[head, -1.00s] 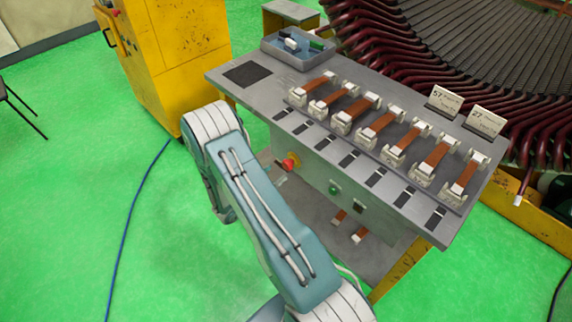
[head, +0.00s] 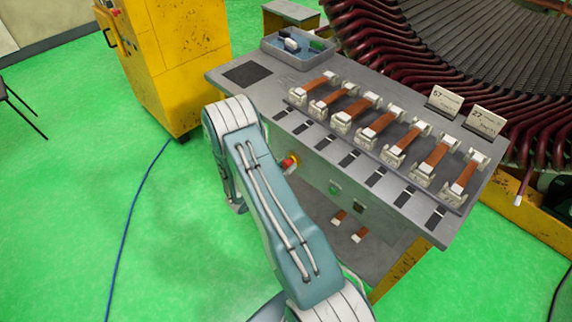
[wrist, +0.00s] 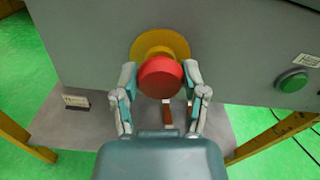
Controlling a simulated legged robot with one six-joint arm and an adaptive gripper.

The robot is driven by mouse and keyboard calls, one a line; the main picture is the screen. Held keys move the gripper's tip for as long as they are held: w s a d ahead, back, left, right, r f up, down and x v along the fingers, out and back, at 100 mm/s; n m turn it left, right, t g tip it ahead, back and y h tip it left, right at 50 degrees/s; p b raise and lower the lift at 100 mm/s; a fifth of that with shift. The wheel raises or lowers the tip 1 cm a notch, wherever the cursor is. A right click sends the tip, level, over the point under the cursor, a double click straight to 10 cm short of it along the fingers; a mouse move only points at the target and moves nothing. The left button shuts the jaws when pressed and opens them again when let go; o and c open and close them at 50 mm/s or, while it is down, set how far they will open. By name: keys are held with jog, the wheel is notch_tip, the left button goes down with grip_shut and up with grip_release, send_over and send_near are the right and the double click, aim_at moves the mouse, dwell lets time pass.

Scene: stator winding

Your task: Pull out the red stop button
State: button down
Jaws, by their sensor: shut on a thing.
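The red stop button (wrist: 160,77) is a round red knob on a yellow base plate (wrist: 160,43), set on the front panel of the grey bench. My gripper (wrist: 160,75) has one fingertip on each side of the knob and is shut on it. The knob also shows in the head view (head: 288,163), just right of my arm. In the head view my arm hides my gripper.
A green button (wrist: 293,81) is on the same panel, to the right. The bench top (head: 216,76) carries a row of brown-strapped clamps (head: 380,124) and a grey tray (head: 270,46). A yellow cabinet (head: 190,50) stands behind left.

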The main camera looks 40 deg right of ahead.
jog(key=shift+a, duration=0.45)
jog(key=shift+c, duration=0.6)
grip_release()
jog(key=shift+w, duration=0.1)
jog(key=s+a, duration=0.1)
jog(key=a, duration=1.1)
